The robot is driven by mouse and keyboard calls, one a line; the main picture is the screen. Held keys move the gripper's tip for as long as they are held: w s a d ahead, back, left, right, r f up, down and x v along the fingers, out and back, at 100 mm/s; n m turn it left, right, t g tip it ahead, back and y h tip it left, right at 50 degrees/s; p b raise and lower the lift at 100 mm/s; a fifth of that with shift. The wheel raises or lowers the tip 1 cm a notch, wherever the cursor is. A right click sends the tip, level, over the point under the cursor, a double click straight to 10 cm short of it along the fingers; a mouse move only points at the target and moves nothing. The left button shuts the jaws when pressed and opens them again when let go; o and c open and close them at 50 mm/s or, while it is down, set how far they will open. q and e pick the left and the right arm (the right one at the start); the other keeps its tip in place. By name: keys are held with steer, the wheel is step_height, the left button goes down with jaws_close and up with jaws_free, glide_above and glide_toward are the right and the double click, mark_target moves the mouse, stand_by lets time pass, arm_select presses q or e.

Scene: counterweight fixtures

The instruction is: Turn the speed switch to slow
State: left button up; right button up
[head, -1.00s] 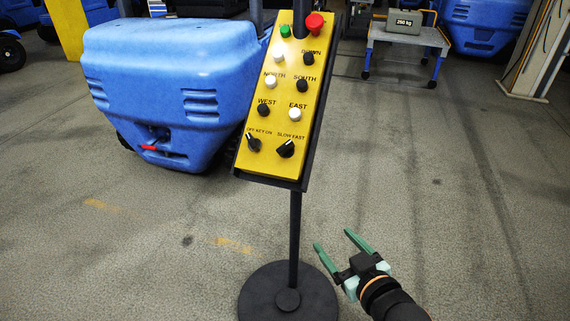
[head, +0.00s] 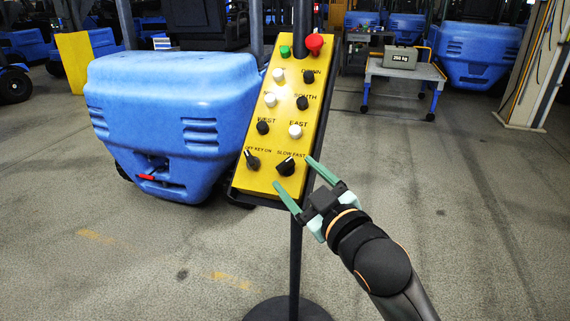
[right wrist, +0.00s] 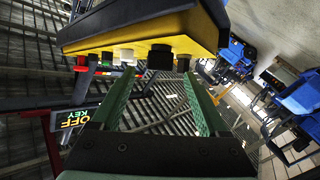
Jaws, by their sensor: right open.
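The speed switch (head: 286,167) is a black rotary knob at the lower right of a tilted yellow control panel (head: 262,181), under the words SLOW FAST. Its pale mark appears to point up and right, toward FAST. My right gripper (head: 293,172) is open and empty, its green fingertips near the panel's lower right, on either side of the switch in the head view. I cannot tell whether they touch anything. In the right wrist view, the panel (right wrist: 150,38) shows nearly edge-on above the open fingers, with black knobs (right wrist: 160,57) sticking out. My left gripper is not in view.
The OFF KEY ON switch (head: 252,161) sits left of the speed switch. Black and white buttons, a green button (head: 285,52) and a red knob (head: 315,43) are above. A blue machine (head: 160,110) stands behind left; a cart (head: 405,72) is behind right.

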mark_target(287, 166)
steer(key=shift+x, duration=2.8)
steer(key=shift+r, duration=0.1)
jaws_close()
